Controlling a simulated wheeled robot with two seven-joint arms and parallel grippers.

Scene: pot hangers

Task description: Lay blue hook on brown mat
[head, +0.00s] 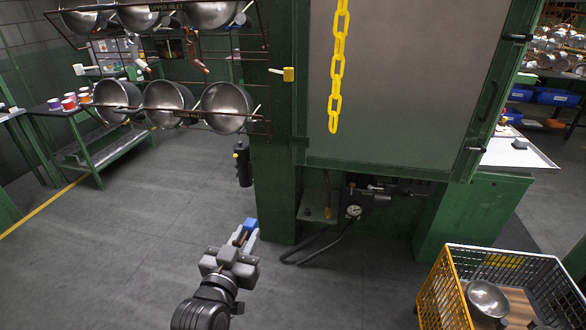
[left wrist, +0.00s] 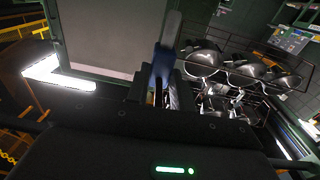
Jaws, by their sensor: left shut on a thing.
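My left gripper (head: 244,240) is low in the middle of the head view, above the grey floor. It is shut on the blue hook (head: 250,224), whose blue end sticks out past the fingertips. In the left wrist view the blue hook (left wrist: 163,60) stands up between the fingers; the fingers hide its lower part. A flat brown surface (head: 520,304), which may be the brown mat, shows inside the crate at the lower right, well away from the gripper. My right gripper is not in view.
The yellow and grey crate (head: 432,290) also holds a metal pot (head: 487,299). A rack with several hanging pots (head: 227,106) is at the upper left. A green machine (head: 275,180) with a yellow chain (head: 336,80) stands ahead. The floor (head: 120,220) at left is clear.

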